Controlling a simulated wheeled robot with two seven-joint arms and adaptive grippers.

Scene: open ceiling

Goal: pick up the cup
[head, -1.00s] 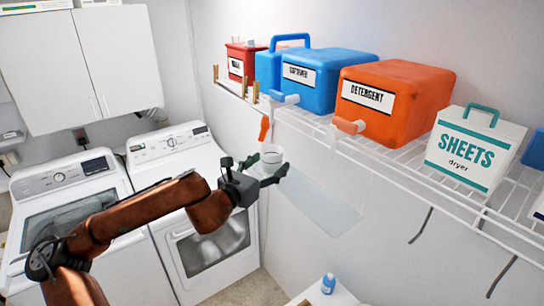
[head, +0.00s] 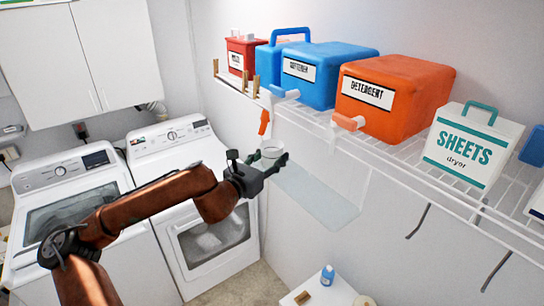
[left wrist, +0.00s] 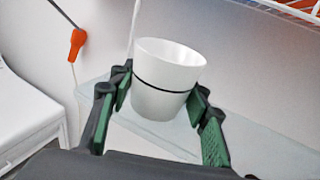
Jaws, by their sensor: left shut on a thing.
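The white cup (head: 268,154) shows at the middle of the head view, between the fingers of my left gripper (head: 258,170). In the left wrist view the cup (left wrist: 168,68) is upright with a slight tilt in the picture and has a thin dark band around it. The green-padded fingers of my left gripper (left wrist: 160,92) are shut on it from both sides. A clear glass shelf (head: 318,200) on the wall lies below and beside the cup. I cannot tell whether the cup's base touches it. My right gripper is not in view.
A white wire rack (head: 395,160) above right carries an orange detergent box (head: 410,85), blue boxes and a sheets box (head: 470,150). An orange-handled tool (head: 264,122) hangs close to the cup. A washer and dryer (head: 210,235) stand at left.

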